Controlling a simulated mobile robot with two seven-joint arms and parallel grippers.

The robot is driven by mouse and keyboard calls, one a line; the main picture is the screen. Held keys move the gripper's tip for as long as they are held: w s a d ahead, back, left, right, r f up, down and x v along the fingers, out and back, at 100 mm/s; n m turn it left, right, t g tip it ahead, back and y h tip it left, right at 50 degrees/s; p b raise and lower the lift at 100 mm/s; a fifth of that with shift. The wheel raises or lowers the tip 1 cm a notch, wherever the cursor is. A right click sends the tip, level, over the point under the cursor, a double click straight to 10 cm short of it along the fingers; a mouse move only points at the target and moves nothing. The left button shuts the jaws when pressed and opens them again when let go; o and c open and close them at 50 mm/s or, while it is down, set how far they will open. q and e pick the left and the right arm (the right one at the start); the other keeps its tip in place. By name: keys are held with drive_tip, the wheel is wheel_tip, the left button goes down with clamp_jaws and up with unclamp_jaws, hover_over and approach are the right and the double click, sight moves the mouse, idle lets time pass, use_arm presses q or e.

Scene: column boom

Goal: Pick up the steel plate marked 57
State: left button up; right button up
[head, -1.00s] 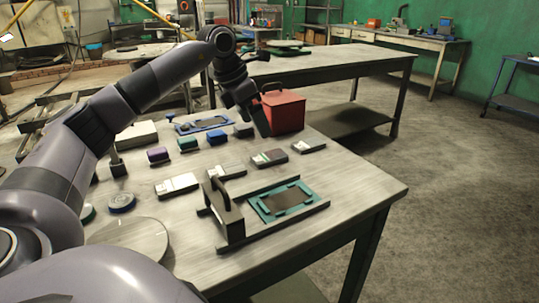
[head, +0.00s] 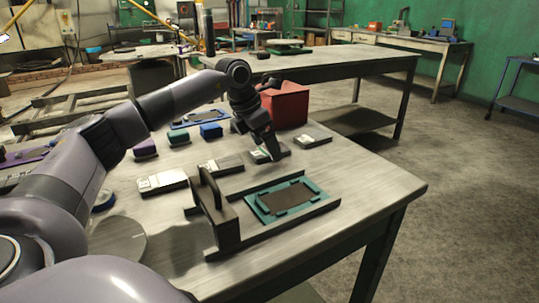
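Several small flat plates with pale labels lie in a row on the table: one at the left (head: 162,181), one beside it (head: 224,164), a third (head: 258,157) and one at the right (head: 313,141). The markings are too small to read, so I cannot tell which is 57. My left gripper (head: 271,146) points down at the third plate and partly covers it. Whether it touches the plate, and whether its fingers are open or shut, I cannot tell. My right gripper is not in view.
A teal frame with a dark centre (head: 288,198) sits between dark rails in front of the row, beside an upright dark bracket (head: 219,218). A red box (head: 288,106) stands behind my gripper. Blue (head: 210,131), green and purple blocks lie behind the row. The table's right front is clear.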

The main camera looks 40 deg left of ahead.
use_arm(q)
drive_tip(key=shift+w+f, duration=0.1)
drive_tip(key=shift+f, duration=0.1)
drive_tip(key=c, duration=1.3)
drive_tip(key=shift+r, duration=0.1)
clamp_jaws()
